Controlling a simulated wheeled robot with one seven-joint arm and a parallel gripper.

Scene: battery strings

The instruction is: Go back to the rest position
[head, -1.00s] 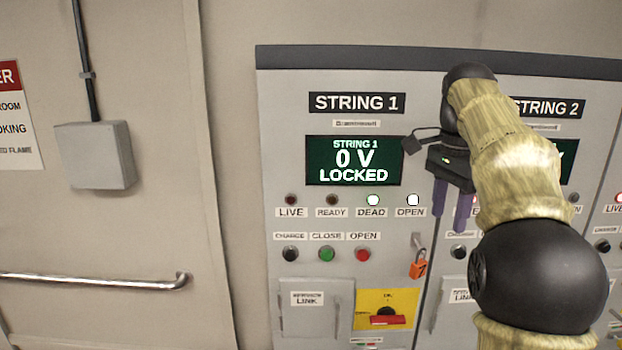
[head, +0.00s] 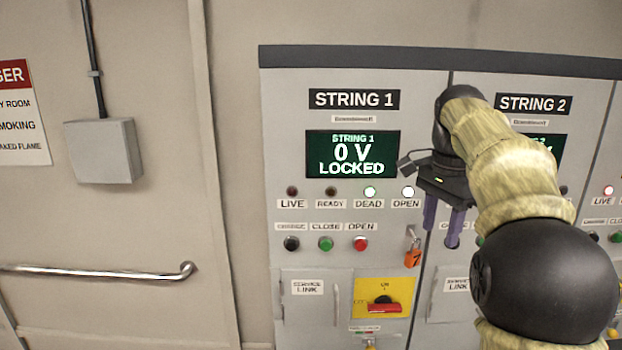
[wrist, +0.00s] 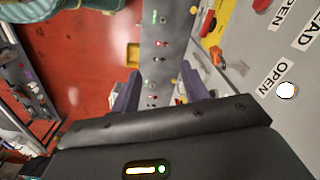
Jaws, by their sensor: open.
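My gripper (head: 441,228) is open and empty, with its purple fingers pointing down in front of the cabinet's upper part. In the head view it is just right of the String 1 screen (head: 352,154), which reads 0 V LOCKED. An orange padlock (head: 412,257) hangs below and left of the fingers, apart from them. In the wrist view the two fingers (wrist: 163,95) stand wide apart with nothing between them. My arm hides part of the String 2 panel.
The String 1 cabinet (head: 290,100) has DEAD and OPEN lamps lit. Below are buttons, a red rotary handle (head: 384,308) on a yellow plate and a service link door (head: 308,312). A wall rail (head: 100,273) and grey box (head: 103,151) are at left.

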